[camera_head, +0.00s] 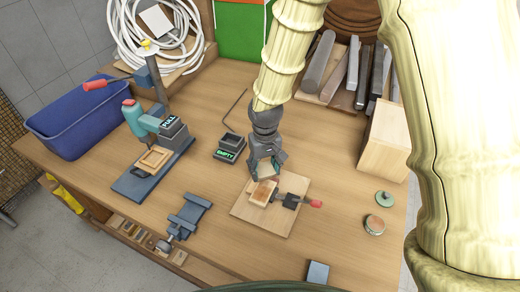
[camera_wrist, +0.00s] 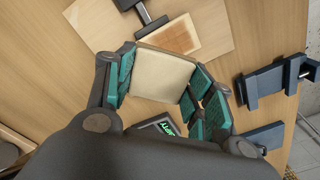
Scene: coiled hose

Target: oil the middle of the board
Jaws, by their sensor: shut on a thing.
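My gripper (camera_head: 266,166) is shut on a cream, square-faced pad (camera_wrist: 162,74), which sits between its green-lined fingers in the wrist view. A small pale wooden board (camera_head: 262,192) lies on a larger flat wooden base board (camera_head: 285,222). The small board also shows in the wrist view (camera_wrist: 194,24), with a reddish-brown darker patch over much of its visible face. The pad is right at the small board's edge and hides part of it. I cannot tell whether they touch. A dark clamp (camera_head: 290,201) with a red handle is at the small board's right side.
A black tray marked EMPTY (camera_head: 230,148) stands left of the gripper. A teal tool on a blue base (camera_head: 150,178), a blue vise (camera_head: 187,214) and a blue bin (camera_head: 78,118) are further left. A round tin (camera_head: 374,225) and green lid (camera_head: 384,198) are right. A wooden block (camera_head: 385,140) stands behind them.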

